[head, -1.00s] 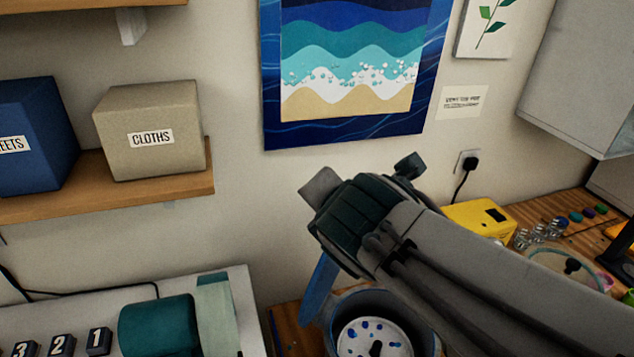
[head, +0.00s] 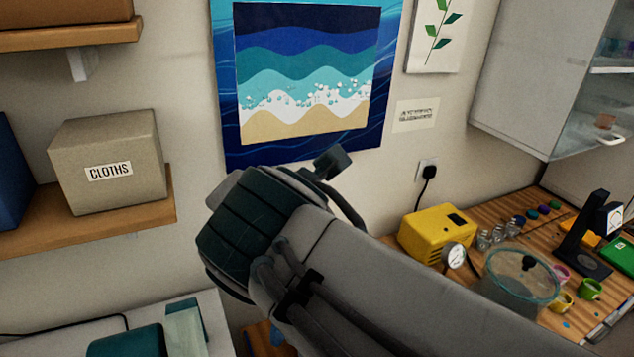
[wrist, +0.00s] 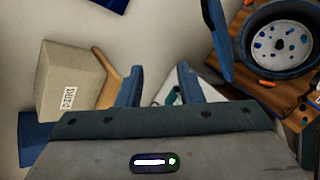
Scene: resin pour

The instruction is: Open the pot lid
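The pot (head: 515,295) stands on the wooden worktop at the right in the head view. Its clear round lid (head: 508,273) with a dark knob (head: 529,263) lies over its top. A round gauge (head: 454,255) shows just left of it. My arm crosses in front of the lower left of the pot. My gripper (wrist: 159,86) shows in the wrist view with its two blue fingers apart and nothing between them. It points away from the pot, toward the wall and shelf side. The head view does not show the fingers.
A yellow box (head: 437,232), small jars (head: 498,235), colored cups (head: 589,289) and a dark stand (head: 583,245) crowd around the pot. A wall cabinet (head: 545,75) hangs above right.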

